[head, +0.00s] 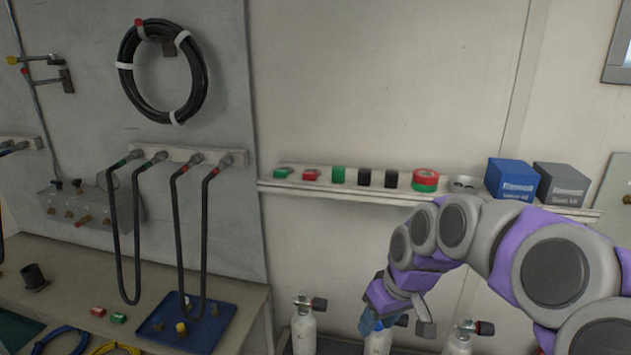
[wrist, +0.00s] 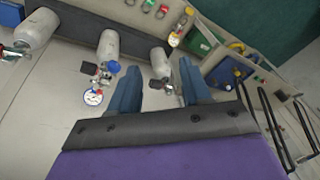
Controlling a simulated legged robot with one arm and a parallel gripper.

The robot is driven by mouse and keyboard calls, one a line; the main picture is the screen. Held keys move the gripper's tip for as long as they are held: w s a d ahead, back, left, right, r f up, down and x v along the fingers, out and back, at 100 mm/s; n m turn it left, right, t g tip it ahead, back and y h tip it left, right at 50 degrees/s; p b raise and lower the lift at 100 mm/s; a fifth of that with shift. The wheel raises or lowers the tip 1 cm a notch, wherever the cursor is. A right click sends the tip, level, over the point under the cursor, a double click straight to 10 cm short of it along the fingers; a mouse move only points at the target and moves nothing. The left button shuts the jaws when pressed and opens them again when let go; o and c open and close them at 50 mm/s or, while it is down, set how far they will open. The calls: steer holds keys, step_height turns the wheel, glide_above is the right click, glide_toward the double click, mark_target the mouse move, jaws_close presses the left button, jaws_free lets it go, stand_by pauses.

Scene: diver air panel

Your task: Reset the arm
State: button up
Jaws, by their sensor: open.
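My gripper (head: 378,322) is at the end of my purple and grey arm, low on the right in the head view, below the wall shelf and in front of the white cylinders. In the wrist view my gripper (wrist: 158,68) shows two blue fingers spread apart, with nothing held between them. A white cylinder (wrist: 158,62) and its valve show past the gap between the fingers; I cannot tell whether they touch. My arm is bent, with its elbow raised in front of the shelf's right end.
The wall shelf (head: 330,188) holds small coloured parts, a blue box (head: 510,178) and a grey box (head: 562,184). White cylinders (head: 303,330) stand below. At left, a table carries a blue tray (head: 205,335), under hanging black hoses (head: 205,225). The wall above the shelf is clear.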

steer(key=s+f+m+g+h, duration=0.1)
steer(key=s+f+m, duration=0.1)
steer(key=s, duration=1.2)
steer(key=s+f+m+g+h, duration=0.1)
steer(key=s+f+m+g, duration=0.1)
steer(key=s, duration=1.3)
steer(key=shift+a+f+g+h, duration=0.25)
steer(key=shift+a+g+h, duration=0.05)
steer(key=shift+a, duration=0.05)
steer(key=shift+a, duration=0.1)
steer(key=shift+o, duration=0.2)
